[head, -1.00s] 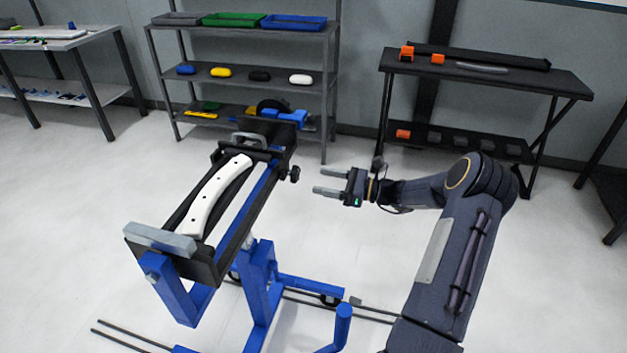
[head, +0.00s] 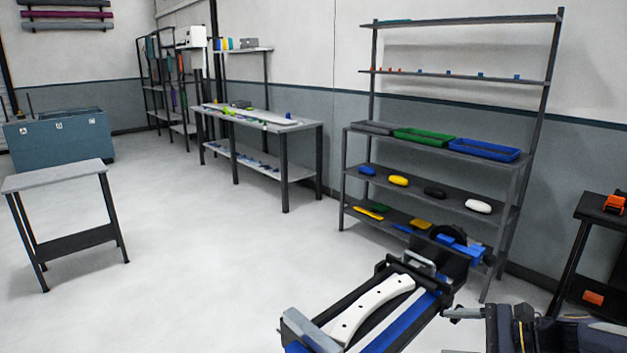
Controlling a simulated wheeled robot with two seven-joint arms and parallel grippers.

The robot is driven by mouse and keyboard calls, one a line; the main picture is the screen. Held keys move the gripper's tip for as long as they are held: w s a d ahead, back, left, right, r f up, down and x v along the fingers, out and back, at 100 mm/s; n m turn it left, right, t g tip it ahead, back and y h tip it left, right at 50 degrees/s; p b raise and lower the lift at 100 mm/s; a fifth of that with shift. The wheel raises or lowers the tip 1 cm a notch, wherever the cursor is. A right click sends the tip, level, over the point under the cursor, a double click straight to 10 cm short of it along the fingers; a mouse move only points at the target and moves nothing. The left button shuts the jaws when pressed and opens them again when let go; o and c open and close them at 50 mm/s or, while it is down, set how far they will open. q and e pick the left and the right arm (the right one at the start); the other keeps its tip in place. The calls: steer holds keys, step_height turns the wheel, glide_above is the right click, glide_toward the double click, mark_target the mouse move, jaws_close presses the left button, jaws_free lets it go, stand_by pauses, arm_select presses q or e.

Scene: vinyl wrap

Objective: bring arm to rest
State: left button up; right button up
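My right gripper (head: 450,332) is at the bottom right of the head view, pointing left. Its two grey fingers are apart with nothing between them; the lower finger is partly cut by the frame edge. It is close to the right side of the blue and black stand (head: 428,302) in the picture; whether they touch is unclear. A white curved panel (head: 372,308) with small dark holes lies on the stand. My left gripper is not in view.
A shelf rack (head: 345,185) with trays and coloured pads stands behind the stand. A dark table (head: 590,213) is at the right edge. A long workbench (head: 318,160) and a small grey table (head: 60,176) stand left. Open floor lies between.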

steer(key=s+a+r+n+g+h+p, duration=0.1)
steer(key=s+a+r+n+g+h, duration=0.1)
steer(key=s+a+r+n, duration=0.3)
steer(key=s+a+r+n+g+h+p, duration=0.1)
steer(key=s+a+n+h, duration=0.2)
steer(key=s, duration=0.5)
steer(key=s+a+f+n+t+h+p, duration=0.1)
steer(key=s+f+n+h, duration=0.1)
steer(key=s+n, duration=0.7)
steer(key=s+h, duration=0.1)
steer(key=s, duration=0.2)
steer(key=shift+a, duration=0.3)
steer(key=shift+s, duration=0.1)
